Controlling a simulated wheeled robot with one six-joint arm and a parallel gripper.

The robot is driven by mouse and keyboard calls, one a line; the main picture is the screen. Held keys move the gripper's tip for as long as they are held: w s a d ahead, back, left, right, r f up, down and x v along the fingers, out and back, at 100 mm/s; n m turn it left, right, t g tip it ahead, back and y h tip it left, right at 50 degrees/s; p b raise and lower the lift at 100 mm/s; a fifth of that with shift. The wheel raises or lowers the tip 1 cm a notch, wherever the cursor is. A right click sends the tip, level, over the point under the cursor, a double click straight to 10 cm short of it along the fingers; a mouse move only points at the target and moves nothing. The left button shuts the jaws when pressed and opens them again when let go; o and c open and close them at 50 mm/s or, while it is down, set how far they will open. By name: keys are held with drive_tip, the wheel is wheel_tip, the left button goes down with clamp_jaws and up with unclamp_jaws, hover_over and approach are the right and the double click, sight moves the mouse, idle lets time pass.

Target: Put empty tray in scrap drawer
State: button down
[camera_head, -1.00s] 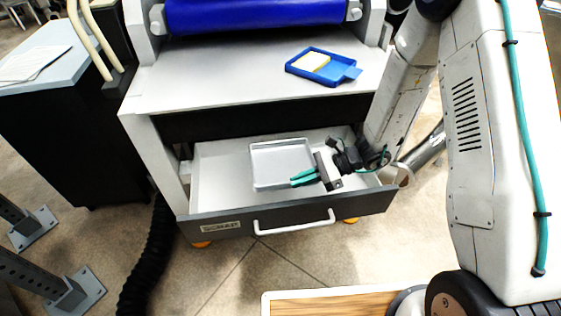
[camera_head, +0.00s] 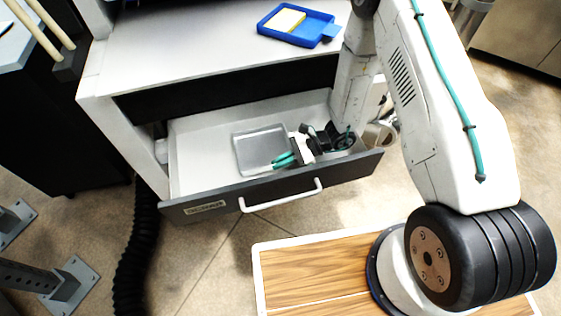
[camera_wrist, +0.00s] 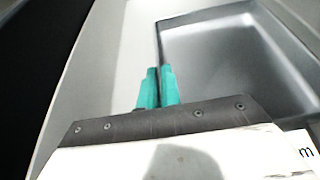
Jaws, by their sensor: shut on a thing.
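An empty grey tray (camera_head: 262,149) is inside the open scrap drawer (camera_head: 203,134), near the drawer's middle. In the head view I cannot tell whether it rests on the drawer floor or hangs just above it. My gripper (camera_head: 284,160) is at the tray's near right side, with its teal fingers close together on the tray's rim. The wrist view shows the fingers (camera_wrist: 157,88) shut at the edge of the tray (camera_wrist: 225,70), whose inside is bare. The drawer's dark front carries a scrap label and a white handle.
A blue tray (camera_head: 300,38) with a pale yellow block (camera_head: 284,20) lies on the grey shelf (camera_head: 200,50) above the drawer. A black corrugated hose (camera_head: 138,250) runs along the floor at the left. The drawer has free room left of the grey tray.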

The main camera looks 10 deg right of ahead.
drive_tip(key=shift+f, duration=0.2)
drive_tip(key=shift+f, duration=0.15)
drive_tip(key=c, duration=1.6)
unclamp_jaws()
drive_tip(key=shift+r, duration=0.2)
drive_tip(key=shift+d+r, duration=0.15)
drive_tip(key=shift+d, duration=0.15)
drive_tip(key=v, duration=1.1)
drive_tip(key=shift+w+d+r, duration=0.1)
drive_tip(key=shift+d, duration=0.05)
